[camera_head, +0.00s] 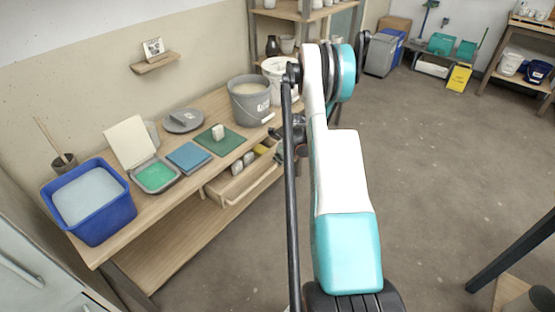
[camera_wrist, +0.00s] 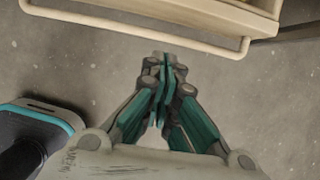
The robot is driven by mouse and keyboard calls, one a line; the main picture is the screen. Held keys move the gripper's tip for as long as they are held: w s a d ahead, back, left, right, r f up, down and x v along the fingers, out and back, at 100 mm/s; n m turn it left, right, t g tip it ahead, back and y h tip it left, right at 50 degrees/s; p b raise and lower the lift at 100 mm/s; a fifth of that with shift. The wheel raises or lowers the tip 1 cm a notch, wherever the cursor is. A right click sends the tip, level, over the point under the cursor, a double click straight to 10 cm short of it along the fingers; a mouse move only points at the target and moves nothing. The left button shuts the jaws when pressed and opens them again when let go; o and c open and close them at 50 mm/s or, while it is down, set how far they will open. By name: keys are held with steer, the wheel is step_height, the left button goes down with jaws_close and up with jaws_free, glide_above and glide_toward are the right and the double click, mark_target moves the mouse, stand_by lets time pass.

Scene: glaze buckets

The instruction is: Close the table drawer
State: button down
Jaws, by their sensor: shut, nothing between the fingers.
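The wooden table drawer (camera_head: 246,183) is pulled out from the front of the table (camera_head: 165,235), with several small blocks or sponges inside. Its pale bar handle runs along the front. In the wrist view the drawer (camera_wrist: 205,12) lies at the top, with its handle (camera_wrist: 130,32) on the near side. My gripper (camera_wrist: 163,62) is shut and empty, with its fingertips just short of the handle bar in that picture. A small gap of floor shows between them.
On the tabletop stand a blue tub (camera_head: 88,205), a grey bucket (camera_head: 249,100), a white bucket (camera_head: 279,78), trays and a green mat (camera_head: 220,140). A shelf unit (camera_head: 300,12) stands behind. The floor to the right (camera_head: 440,150) is clear.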

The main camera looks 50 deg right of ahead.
mark_target(267, 163)
steer(key=shift+w+a+f+b, duration=0.15)
steer(key=shift+w+f+b, duration=0.8)
steer(key=shift+w+f, duration=0.6)
steer(key=shift+w+a+f+b, duration=0.15)
steer(key=shift+w+f+b, duration=0.75)
steer(key=shift+w+f, duration=0.65)
steer(key=shift+w+r, duration=0.15)
steer(key=shift+w, duration=0.05)
